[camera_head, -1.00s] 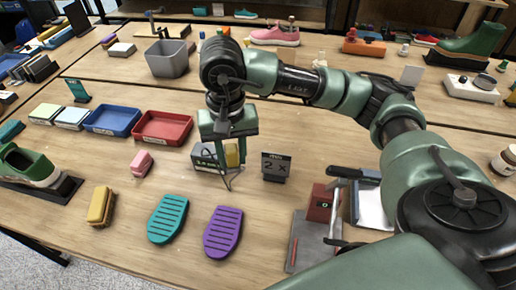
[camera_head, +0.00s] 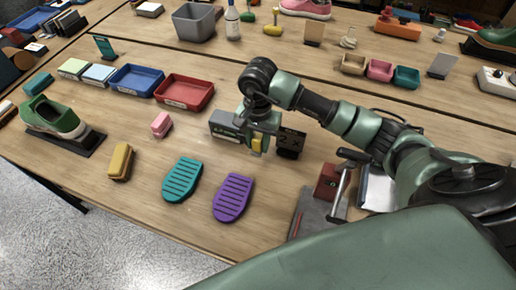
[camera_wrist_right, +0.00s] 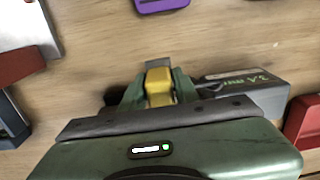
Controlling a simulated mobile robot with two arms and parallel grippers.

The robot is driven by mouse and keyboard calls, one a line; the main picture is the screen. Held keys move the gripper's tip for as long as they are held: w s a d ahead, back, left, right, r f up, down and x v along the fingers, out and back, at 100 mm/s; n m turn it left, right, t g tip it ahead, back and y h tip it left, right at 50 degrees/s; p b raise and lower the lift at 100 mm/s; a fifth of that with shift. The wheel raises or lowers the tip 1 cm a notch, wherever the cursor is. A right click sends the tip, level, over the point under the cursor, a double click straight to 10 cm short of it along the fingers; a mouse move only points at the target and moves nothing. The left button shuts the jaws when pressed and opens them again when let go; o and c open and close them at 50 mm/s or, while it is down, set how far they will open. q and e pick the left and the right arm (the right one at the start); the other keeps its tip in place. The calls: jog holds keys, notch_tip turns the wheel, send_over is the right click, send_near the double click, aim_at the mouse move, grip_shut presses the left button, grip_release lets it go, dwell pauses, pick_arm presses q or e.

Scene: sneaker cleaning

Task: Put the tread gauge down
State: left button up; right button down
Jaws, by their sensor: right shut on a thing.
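My right gripper (camera_head: 257,150) is shut on the tread gauge, a small yellow piece (camera_head: 257,143) between its fingers. In the right wrist view the gauge (camera_wrist_right: 159,86) shows its yellow body and a grey end beyond the fingertips. The gripper is low over the table, in front of a grey box with lettering (camera_head: 225,124) and left of a small black sign (camera_head: 291,142). The box also shows in the right wrist view (camera_wrist_right: 262,82). I cannot tell whether the gauge touches the table. My left gripper is not in view.
A teal sole (camera_head: 182,180) and a purple sole (camera_head: 233,198) lie in front. Red (camera_head: 204,104) and blue (camera_head: 154,80) trays stand to the left. A red block (camera_head: 326,181) and grey plate stand to the right. Bare wood lies between the soles and the sign.

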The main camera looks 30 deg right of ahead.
aim_at(258, 152)
notch_tip(258, 152, down, 4)
jog(key=shift+f+p, duration=0.1)
jog(key=shift+p, duration=0.4)
jog(key=shift+f, duration=0.2)
jog(key=c, duration=1.1)
grip_release()
jog(key=shift+o, duration=0.2)
jog(key=shift+r, duration=0.1)
jog(key=shift+r, duration=0.25)
notch_tip(258, 152, up, 11)
jog(key=b, duration=0.3)
jog(key=shift+f, duration=0.2)
jog(key=shift+r+b, duration=0.3)
jog(key=shift+r, duration=0.2)
